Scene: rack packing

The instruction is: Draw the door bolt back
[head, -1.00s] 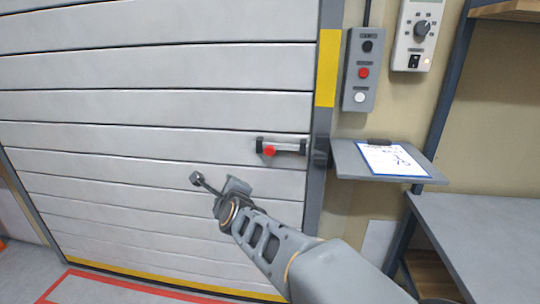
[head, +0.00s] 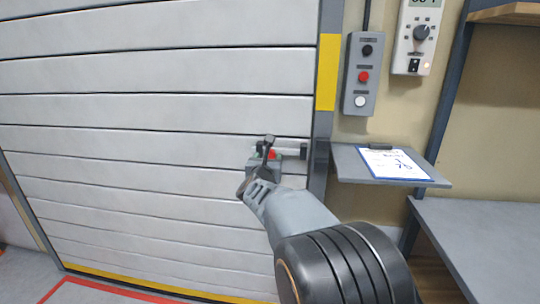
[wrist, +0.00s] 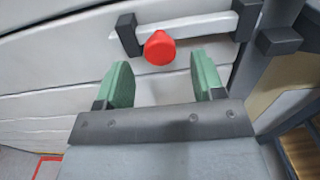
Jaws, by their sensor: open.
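The door bolt is a pale bar (wrist: 195,27) held in dark brackets on the grey slatted door. It also shows in the head view (head: 291,147), partly behind my gripper. Its red knob (wrist: 160,47) sticks out near the left bracket (wrist: 128,35); a sliver of the knob (head: 274,154) shows in the head view. A separate dark block (wrist: 279,41) sits right of the bar, by the door frame. My gripper (wrist: 163,74) is open and empty, its green-padded fingers pointing at the bolt. The knob lies between the fingers' lines, just beyond their tips, with no visible contact.
Right of the door frame (head: 321,150) are a button box (head: 360,85), a dial panel (head: 419,40) and a small shelf (head: 350,168) with a clipboard (head: 395,164). A grey bench (head: 480,230) stands lower right. The door face left of the bolt is clear.

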